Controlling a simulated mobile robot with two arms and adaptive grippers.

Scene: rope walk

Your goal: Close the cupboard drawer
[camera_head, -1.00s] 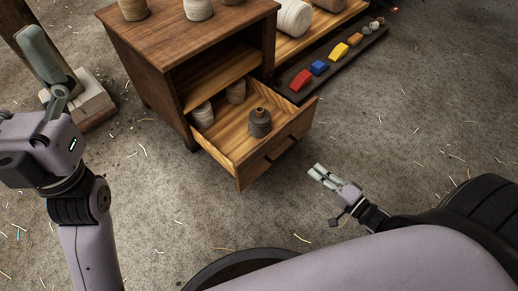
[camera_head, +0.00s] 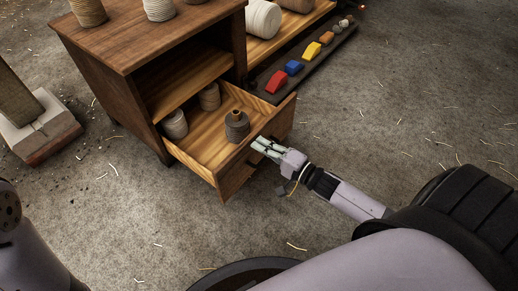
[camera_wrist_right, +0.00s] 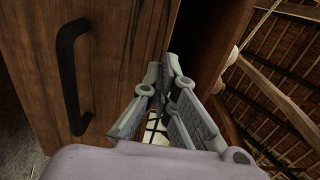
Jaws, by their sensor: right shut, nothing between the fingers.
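The cupboard (camera_head: 135,95) is dark wood, and its drawer (camera_head: 234,178) stands pulled out with its inside showing. In the drawer are a dark cone-shaped spool (camera_head: 237,127) and two paler spools (camera_head: 175,124) near the cupboard body. My right gripper (camera_head: 258,147) is shut and empty at the drawer's front face, beside its handle. I cannot tell whether it touches. The right wrist view shows the shut fingertips (camera_wrist_right: 172,66) close to the wooden front (camera_wrist_right: 125,55), with the black handle (camera_wrist_right: 72,75) to their left. My left gripper is out of view.
Spools (camera_head: 88,11) stand on the cupboard top. Behind the drawer is a low dark board (camera_head: 305,70) with several coloured blocks, beside a shelf with large spools (camera_head: 263,18). A block-like base (camera_head: 40,125) stands at left.

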